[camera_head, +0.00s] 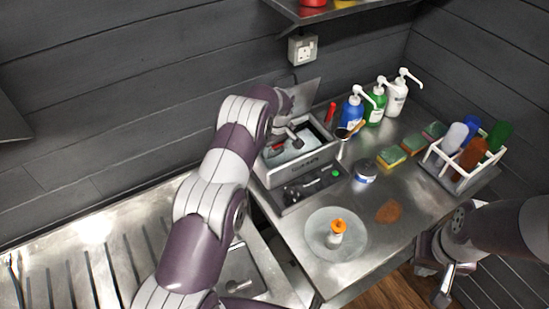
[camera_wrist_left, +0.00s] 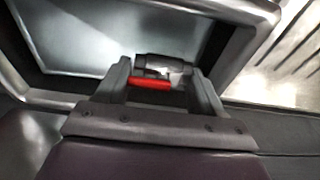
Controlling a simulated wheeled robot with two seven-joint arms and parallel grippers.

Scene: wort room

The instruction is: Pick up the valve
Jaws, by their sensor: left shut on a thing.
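The valve (camera_wrist_left: 157,74), a dark and metallic fitting with a red handle, sits between the two fingers of my left gripper (camera_wrist_left: 163,92) in the left wrist view. The gripper is shut on it. In the head view my left gripper (camera_head: 287,141) is over the open basin of a grey box-shaped machine (camera_head: 303,169), and a small red part shows beside it. The arm and gripper hide much of the valve there. My right gripper (camera_head: 437,272) is at the lower right, off the counter's edge, and looks open and empty.
A round plate (camera_head: 318,241) holds a small orange-topped bottle (camera_head: 337,231). A jar (camera_head: 365,172), sponges (camera_head: 392,156), pump bottles (camera_head: 376,106) and a white bottle rack (camera_head: 450,176) stand to the right. The machine's raised lid (camera_head: 305,94) is behind the basin. A drainboard (camera_head: 75,250) lies at left.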

